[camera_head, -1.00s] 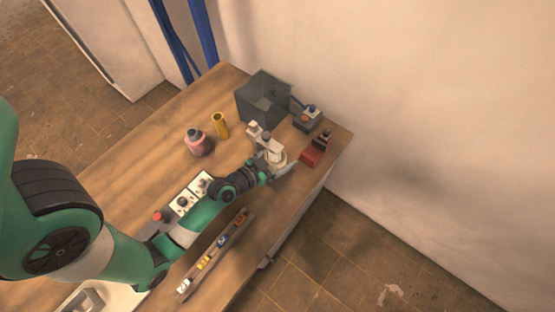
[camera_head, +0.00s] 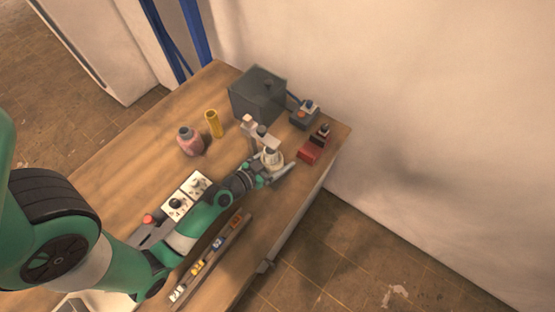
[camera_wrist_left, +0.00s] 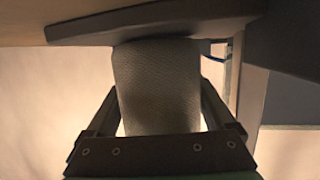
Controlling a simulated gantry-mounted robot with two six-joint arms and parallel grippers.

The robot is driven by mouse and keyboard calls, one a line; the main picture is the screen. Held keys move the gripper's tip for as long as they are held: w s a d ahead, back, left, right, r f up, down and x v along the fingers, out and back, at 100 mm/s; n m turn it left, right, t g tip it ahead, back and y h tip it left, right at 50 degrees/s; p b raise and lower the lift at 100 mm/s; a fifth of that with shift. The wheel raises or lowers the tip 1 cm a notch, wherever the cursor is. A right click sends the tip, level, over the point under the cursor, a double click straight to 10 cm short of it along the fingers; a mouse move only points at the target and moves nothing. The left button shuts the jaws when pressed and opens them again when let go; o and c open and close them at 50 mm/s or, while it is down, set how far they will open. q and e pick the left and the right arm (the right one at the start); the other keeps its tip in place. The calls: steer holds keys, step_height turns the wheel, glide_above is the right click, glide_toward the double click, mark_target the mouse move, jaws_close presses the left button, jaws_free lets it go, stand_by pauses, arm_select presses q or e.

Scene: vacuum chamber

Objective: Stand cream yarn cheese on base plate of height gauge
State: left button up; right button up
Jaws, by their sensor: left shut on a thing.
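The cream yarn cheese (camera_head: 271,156) is at the far end of the bench, between the fingers of my left gripper (camera_head: 268,170). In the left wrist view the yarn cheese (camera_wrist_left: 157,85) fills the middle, with a gripper finger on each side. Its far end meets or nearly meets a dark grey slab (camera_wrist_left: 90,27), which looks like the base plate of the height gauge; I cannot tell if they touch. In the head view a pale upright part (camera_head: 248,121), probably of the gauge, stands just behind the yarn cheese. My right gripper is out of view.
A grey box (camera_head: 257,97), a grey-and-orange device (camera_head: 304,116) and a red block (camera_head: 311,152) stand around the bench end. A pink bottle (camera_head: 190,142) and yellow cylinder (camera_head: 213,123) stand left. A rail with small coloured pieces (camera_head: 212,253) lies near the front edge.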

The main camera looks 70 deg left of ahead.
arm_select(q)
steer(key=o, duration=1.2)
steer(key=shift+s+d+f, duration=0.1)
steer(key=shift+s+f, duration=0.05)
steer(key=shift+f, duration=0.4)
steer(key=shift+s+f, duration=0.1)
steer(key=shift+f, duration=0.45)
steer(key=shift+o, duration=0.2)
steer(key=shift+f, duration=0.1)
steer(key=shift+r, duration=0.3)
steer(key=shift+w+r+p, duration=0.15)
steer(key=shift+r+p, duration=0.55)
steer(key=shift+p, duration=0.2)
steer(key=b+v, duration=0.3)
steer(key=v, duration=0.8)
steer(key=shift+s+r, duration=0.25)
steer(key=shift+r, duration=0.15)
